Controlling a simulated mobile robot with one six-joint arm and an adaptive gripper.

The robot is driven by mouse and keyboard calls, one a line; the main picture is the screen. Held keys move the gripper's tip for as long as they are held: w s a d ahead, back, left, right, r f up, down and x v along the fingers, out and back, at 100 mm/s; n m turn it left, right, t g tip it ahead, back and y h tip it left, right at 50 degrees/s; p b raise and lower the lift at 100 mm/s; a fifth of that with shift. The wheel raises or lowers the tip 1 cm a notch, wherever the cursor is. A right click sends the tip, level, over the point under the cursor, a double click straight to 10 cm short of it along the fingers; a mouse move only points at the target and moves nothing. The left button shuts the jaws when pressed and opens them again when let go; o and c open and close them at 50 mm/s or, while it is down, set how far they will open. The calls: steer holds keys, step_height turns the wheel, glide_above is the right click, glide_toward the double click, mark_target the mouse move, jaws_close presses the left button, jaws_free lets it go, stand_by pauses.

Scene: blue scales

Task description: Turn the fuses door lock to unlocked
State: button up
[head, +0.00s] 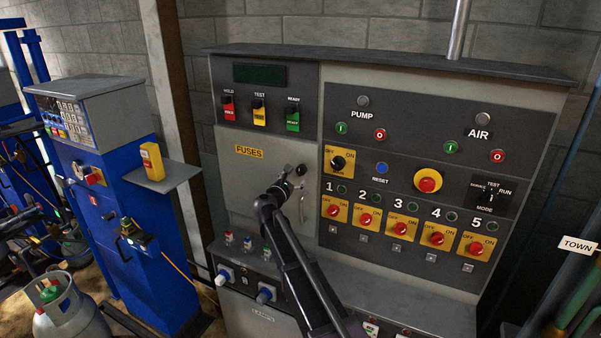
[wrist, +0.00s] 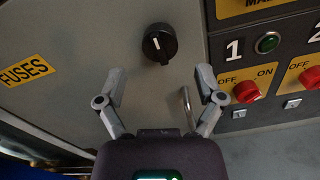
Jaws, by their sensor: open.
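The fuses door (head: 235,172) is a grey panel with a yellow FUSES label (head: 249,152), which also shows in the wrist view (wrist: 27,72). Its lock is a round black knob (wrist: 160,44) with a white pointer line, pointing up and slightly left in the wrist view. In the head view the knob (head: 301,170) shows just beyond my gripper. My gripper (wrist: 160,82) is open and empty, its two fingers spread below the knob in the wrist view and apart from it. A metal handle (wrist: 187,108) on the door shows between the fingers.
Right of the door is the switch panel with numbered red switches (head: 400,228), a yellow-ringed emergency button (head: 428,181) and a black switch (head: 338,162). A blue cabinet (head: 125,215) is at left.

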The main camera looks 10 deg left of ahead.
mark_target(299, 173)
steer(key=shift+x, duration=2.6)
steer(key=c, duration=1.2)
